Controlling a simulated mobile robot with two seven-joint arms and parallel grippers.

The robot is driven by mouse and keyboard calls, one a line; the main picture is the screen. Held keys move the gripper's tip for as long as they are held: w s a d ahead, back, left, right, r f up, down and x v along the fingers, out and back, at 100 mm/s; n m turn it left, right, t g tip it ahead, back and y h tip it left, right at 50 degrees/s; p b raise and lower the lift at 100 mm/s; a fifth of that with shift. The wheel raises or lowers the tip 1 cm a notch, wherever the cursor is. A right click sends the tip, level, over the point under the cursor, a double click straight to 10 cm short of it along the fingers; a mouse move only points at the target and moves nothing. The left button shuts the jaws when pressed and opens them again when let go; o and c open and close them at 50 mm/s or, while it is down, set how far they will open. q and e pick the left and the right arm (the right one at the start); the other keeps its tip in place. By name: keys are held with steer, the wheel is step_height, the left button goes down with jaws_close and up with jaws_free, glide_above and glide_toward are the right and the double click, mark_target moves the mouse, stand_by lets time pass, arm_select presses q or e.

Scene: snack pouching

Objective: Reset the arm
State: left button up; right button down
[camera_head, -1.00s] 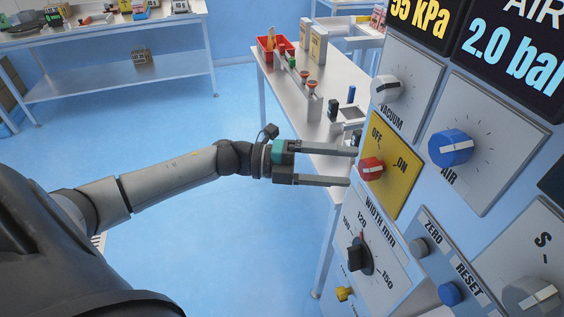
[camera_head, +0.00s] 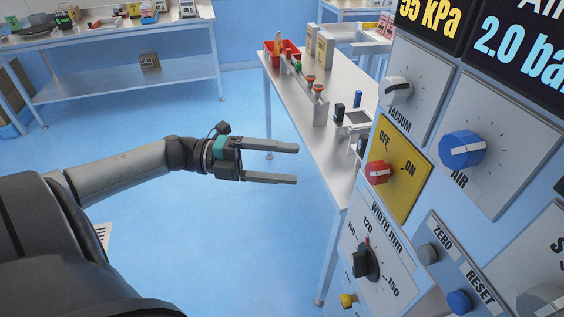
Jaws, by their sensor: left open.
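My left gripper (camera_head: 297,164) is open and empty, with its two fingers apart and pointing right. It hangs over the blue floor, left of the control panel and apart from it. The red OFF/ON knob (camera_head: 379,172) sits on a yellow plate (camera_head: 408,186) on the panel, to the right of the fingertips. Its white pointer mark lies roughly sideways. My right gripper is not in view.
The panel also carries a vacuum knob (camera_head: 397,90), a blue air knob (camera_head: 462,149), a black width knob (camera_head: 366,262) and a blue reset button (camera_head: 458,301). A steel table (camera_head: 338,90) with a red bin (camera_head: 287,50) stands behind. Open floor surrounds the gripper.

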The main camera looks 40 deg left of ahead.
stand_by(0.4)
